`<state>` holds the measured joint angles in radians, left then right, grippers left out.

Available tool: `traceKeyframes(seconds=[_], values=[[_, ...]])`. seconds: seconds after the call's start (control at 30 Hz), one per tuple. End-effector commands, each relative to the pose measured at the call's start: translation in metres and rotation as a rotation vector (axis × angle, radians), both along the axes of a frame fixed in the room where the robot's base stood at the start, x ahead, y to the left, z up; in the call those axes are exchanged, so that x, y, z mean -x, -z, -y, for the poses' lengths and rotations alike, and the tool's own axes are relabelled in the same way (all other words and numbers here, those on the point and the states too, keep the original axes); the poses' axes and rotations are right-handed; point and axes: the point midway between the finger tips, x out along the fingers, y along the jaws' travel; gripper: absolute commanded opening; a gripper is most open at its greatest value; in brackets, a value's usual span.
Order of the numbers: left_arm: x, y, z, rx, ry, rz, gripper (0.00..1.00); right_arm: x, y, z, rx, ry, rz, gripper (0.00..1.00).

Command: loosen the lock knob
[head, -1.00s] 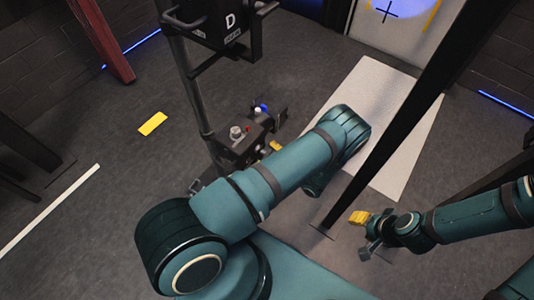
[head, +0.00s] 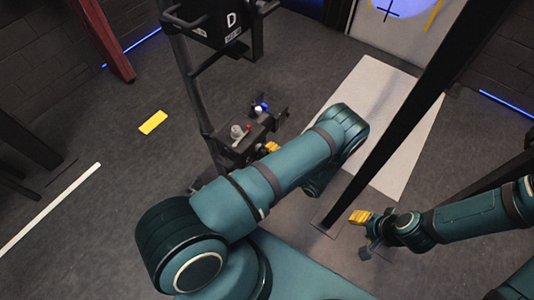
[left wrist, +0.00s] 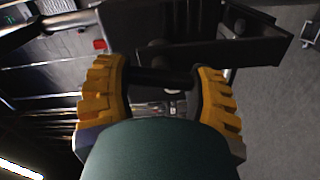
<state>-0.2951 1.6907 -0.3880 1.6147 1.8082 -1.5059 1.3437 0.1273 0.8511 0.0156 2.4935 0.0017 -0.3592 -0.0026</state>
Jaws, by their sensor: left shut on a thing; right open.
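My left gripper (head: 271,148) is at the near right side of a dark control unit (head: 236,152) on a post; my arm partly hides it in the head view. In the left wrist view its yellow fingers (left wrist: 160,88) stand on either side of a dark bar-like piece (left wrist: 160,77), apparently the lock knob, and are shut on it. The grip itself is hidden in the head view. The unit carries a grey round knob (head: 237,131), a red button (head: 248,128) and a blue-and-white piece (head: 259,108). My right gripper (head: 364,232) is open and empty, over the floor.
A black slanted beam (head: 400,125) stands between my two grippers. A pale mat (head: 405,155) and a yellow floor mark (head: 153,122) lie on the grey floor. The floor at left is mostly clear.

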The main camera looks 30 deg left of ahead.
Motion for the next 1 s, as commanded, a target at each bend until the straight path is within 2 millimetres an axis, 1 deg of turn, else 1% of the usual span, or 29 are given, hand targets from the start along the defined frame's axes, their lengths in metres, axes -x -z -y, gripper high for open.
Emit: traceKeyframes(seconds=[0.03, 0.3, 0.6, 0.8, 1.0], values=[[-0.0003, 0.0012, 0.0023, 0.007, 0.003, 0.043, 0.23, 0.0, 0.0, 0.0, 0.0, 0.0, 0.0, 0.47], [-0.0002, 0.0025, 0.0024, 0.028, 0.003, 0.295, 0.23, 0.0, 0.0001, 0.0, 0.0, 0.0, 0.0, 0.47], [-0.0004, 0.0037, 0.0024, 0.047, 0.002, 0.532, 0.23, 0.0, 0.0001, 0.0, 0.0, 0.0, 0.0, 0.47], [-0.0004, 0.0041, 0.0025, 0.056, 0.001, 0.636, 0.23, 0.0, 0.0001, 0.0, 0.0, 0.0, 0.0, 0.47], [-0.0006, 0.0044, 0.0026, 0.061, 0.001, 0.691, 0.23, 0.0, 0.0001, 0.0, 0.0, 0.0, 0.0, 0.47]])
